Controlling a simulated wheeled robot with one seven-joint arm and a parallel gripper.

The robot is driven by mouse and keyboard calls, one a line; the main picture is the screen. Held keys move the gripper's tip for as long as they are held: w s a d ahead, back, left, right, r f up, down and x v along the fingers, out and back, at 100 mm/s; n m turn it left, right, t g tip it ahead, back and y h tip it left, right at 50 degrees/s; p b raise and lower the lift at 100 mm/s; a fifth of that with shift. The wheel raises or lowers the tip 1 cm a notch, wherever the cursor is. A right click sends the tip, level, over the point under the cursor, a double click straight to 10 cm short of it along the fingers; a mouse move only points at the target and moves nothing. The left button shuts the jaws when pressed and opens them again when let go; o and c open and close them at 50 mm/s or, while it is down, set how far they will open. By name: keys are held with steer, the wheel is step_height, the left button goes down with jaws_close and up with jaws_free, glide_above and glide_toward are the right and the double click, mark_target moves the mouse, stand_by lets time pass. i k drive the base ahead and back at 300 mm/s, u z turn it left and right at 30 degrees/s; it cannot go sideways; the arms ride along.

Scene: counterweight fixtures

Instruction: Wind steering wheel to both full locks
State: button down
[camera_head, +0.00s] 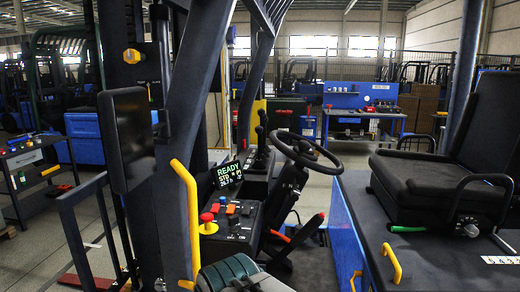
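The black steering wheel (318,163) is a thin ring on a dark column, in the middle of the view, inside the cab of a forklift-like truck. It is seen at a slant, and its turn angle cannot be told. My gripper is not in view. A rounded teal and grey part at the bottom middle may be part of my arm. Nothing is seen touching the wheel.
Left of the wheel are black levers (260,133), a lit display reading READY (229,174) and a button panel (230,215). A yellow grab rail (186,220) and dark post (190,110) stand in front. A black seat (450,165) is at right, past an open gap.

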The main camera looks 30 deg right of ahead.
mark_target(297, 154)
steer(key=u, duration=0.4)
steer(key=k, duration=0.8)
steer(key=z, duration=1.4)
steer(key=i, duration=0.5)
steer(key=u, duration=0.05)
